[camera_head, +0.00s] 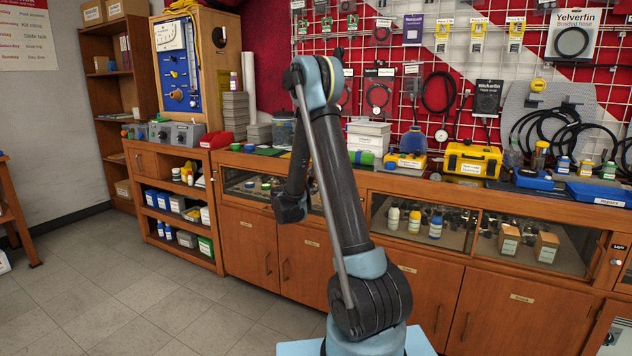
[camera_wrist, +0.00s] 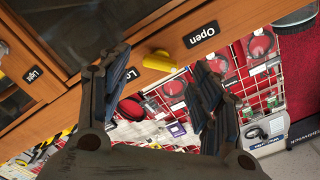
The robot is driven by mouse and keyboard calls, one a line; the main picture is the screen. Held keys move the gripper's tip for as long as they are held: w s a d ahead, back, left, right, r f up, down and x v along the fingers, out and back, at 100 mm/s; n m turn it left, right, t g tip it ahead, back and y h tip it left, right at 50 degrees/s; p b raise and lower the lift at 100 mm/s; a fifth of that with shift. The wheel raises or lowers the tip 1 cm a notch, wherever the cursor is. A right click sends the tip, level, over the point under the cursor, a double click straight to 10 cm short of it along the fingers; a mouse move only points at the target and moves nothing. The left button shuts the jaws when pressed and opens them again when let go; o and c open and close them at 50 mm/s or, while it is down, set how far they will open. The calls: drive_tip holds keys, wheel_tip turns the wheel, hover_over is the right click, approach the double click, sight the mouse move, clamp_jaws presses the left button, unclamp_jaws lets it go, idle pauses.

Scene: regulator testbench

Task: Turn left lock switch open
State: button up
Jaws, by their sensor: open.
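The yellow lock switch (camera_wrist: 160,61) is a small knob on a wooden rail in the wrist view. It sits between a black "Open" label (camera_wrist: 202,35) and another black label (camera_wrist: 126,75) of which only "Lo" shows, the rest covered by my left finger. My gripper (camera_wrist: 161,64) is open and empty, one dark finger on each side of the switch in the picture. I cannot tell how far the fingertips are from it. In the head view I cannot make out the switch or my fingers.
A dark glass pane (camera_wrist: 95,25) borders the rail, with a "Light" label (camera_wrist: 33,74) at left. In the head view, a long wooden bench (camera_head: 445,270) carries a yellow case (camera_head: 473,160) and other gear. Floor (camera_head: 130,280) at left is clear.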

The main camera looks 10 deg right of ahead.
drive_tip(key=v, duration=0.8)
